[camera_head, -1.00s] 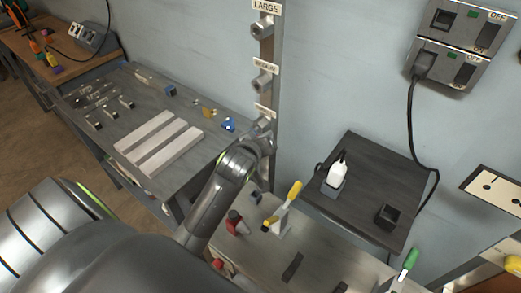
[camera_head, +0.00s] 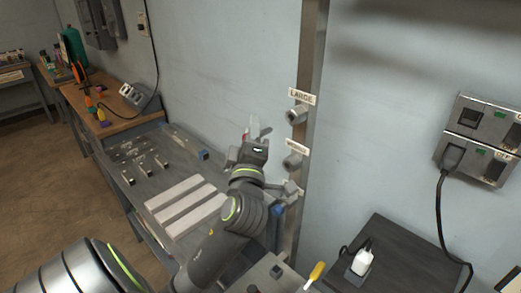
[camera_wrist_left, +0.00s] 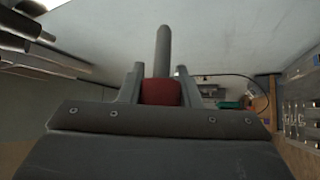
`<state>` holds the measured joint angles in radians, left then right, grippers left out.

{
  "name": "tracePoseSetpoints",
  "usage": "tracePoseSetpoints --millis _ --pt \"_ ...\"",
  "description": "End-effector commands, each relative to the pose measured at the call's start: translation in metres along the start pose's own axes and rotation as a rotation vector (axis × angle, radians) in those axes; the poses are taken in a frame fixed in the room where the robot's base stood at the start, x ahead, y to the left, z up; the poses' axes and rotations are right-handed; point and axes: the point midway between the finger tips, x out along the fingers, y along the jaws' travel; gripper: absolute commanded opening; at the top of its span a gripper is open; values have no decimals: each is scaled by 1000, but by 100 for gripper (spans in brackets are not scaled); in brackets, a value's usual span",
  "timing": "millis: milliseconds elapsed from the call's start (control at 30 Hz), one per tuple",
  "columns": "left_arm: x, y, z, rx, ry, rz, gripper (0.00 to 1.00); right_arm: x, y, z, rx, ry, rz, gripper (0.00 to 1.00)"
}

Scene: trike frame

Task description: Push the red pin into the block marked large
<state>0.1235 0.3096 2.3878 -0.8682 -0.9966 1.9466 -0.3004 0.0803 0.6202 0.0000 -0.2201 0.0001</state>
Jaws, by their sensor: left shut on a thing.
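The red pin shows in the left wrist view as a red head (camera_wrist_left: 160,92) with a straight grey shaft (camera_wrist_left: 163,48) pointing away from the jaws. My left gripper (camera_wrist_left: 158,88) is shut on the red head. In the head view my left gripper (camera_head: 259,134) is raised to the left of the post, and the pin there is too small to make out well. The block marked large (camera_head: 297,115) is the top one on the post, under the LARGE label (camera_head: 302,97). The pin is apart from it. My right gripper is not in view.
Two more labelled blocks sit below on the post (camera_head: 308,60), the middle one (camera_head: 292,162) close to my left arm. A grey workbench (camera_head: 150,208) with pale bars lies left. A dark side table (camera_head: 400,250) with a white bottle (camera_head: 361,258) stands right.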

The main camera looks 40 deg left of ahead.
Motion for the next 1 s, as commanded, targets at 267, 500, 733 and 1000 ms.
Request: tracePoseSetpoints --millis 267,500,733,1000 --pt "0 3 -2 -8 -1 6 7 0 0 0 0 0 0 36" --pt "-1 2 -1 -7 -1 9 7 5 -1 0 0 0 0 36" --pt "13 2 13 -8 -1 8 7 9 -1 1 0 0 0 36" --pt "31 2 31 -8 -2 8 7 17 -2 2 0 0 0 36"
